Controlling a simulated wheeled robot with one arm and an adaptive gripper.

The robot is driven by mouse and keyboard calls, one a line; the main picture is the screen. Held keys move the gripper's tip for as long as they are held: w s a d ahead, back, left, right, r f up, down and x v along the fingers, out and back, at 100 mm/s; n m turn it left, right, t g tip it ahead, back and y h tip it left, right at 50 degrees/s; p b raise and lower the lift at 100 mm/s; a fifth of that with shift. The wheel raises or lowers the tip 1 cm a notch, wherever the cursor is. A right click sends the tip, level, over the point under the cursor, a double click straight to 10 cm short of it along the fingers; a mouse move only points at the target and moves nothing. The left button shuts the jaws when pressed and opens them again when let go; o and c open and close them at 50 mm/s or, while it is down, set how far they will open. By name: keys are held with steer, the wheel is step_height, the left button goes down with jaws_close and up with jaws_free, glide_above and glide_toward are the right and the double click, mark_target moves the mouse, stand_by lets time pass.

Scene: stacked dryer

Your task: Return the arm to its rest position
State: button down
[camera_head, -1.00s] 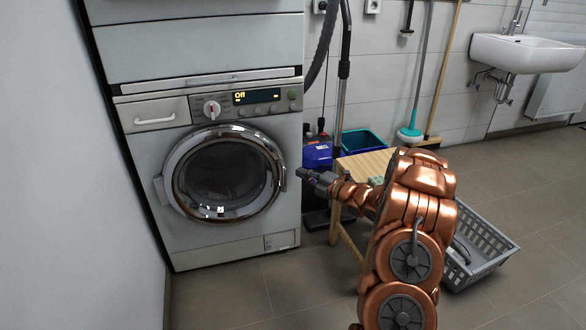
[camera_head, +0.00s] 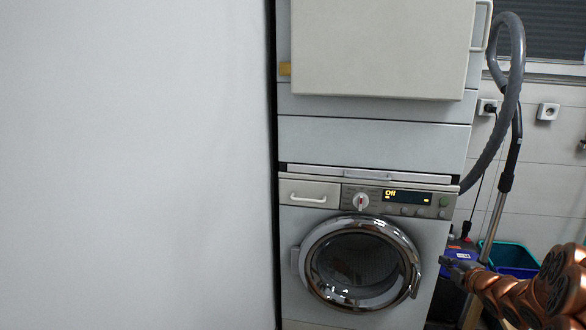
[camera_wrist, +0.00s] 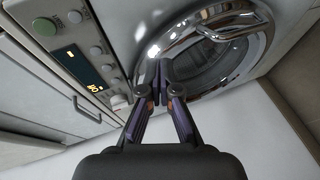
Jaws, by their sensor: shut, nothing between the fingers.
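My gripper (camera_head: 443,262) is at the lower right in the head view, just right of the round door of the lower machine. In the wrist view my gripper (camera_wrist: 159,85) is shut with its fingertips together and nothing between them. The lower machine's round chrome-rimmed door (camera_head: 360,264) is closed, and it also shows in the wrist view (camera_wrist: 205,60). The fingers overlap the door's rim in the wrist view; I cannot tell if they touch. My copper-coloured arm enters from the lower right corner of the head view, and most of it is out of frame.
The display (camera_head: 407,196) reads "Off". Another machine (camera_head: 382,45) is stacked above. A white wall (camera_head: 135,165) fills the left. A vacuum hose (camera_head: 509,110), a teal tub (camera_head: 510,258) and a blue container (camera_head: 461,254) stand at the right, near my arm.

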steer(key=s+a+r+m+g+h+p, duration=0.2)
steer(key=s+a+r+m+g+p, duration=0.25)
steer(key=s+r+p, duration=0.35)
steer(key=s+a+r+m+g+h+p, duration=0.3)
steer(key=s+r+m+p, duration=0.25)
steer(key=r, duration=0.55)
steer(key=s+a+r+m+g+y+p, duration=0.1)
steer(key=s+a, duration=0.5)
steer(key=s, duration=0.6)
steer(key=s+a+r+m+g+y+p, duration=0.1)
steer(key=s+a+r+m+g+p, duration=0.3)
steer(key=s+a+r+p, duration=0.3)
steer(key=s+a+r+m+g+y+p, duration=0.1)
steer(key=s+a+r+g+p, duration=0.3)
steer(key=s, duration=1.4)
steer(key=a+r+m, duration=0.1)
steer(key=a, duration=0.2)
steer(key=shift+r+m+p, duration=0.2)
steer(key=shift+m+p, duration=0.2)
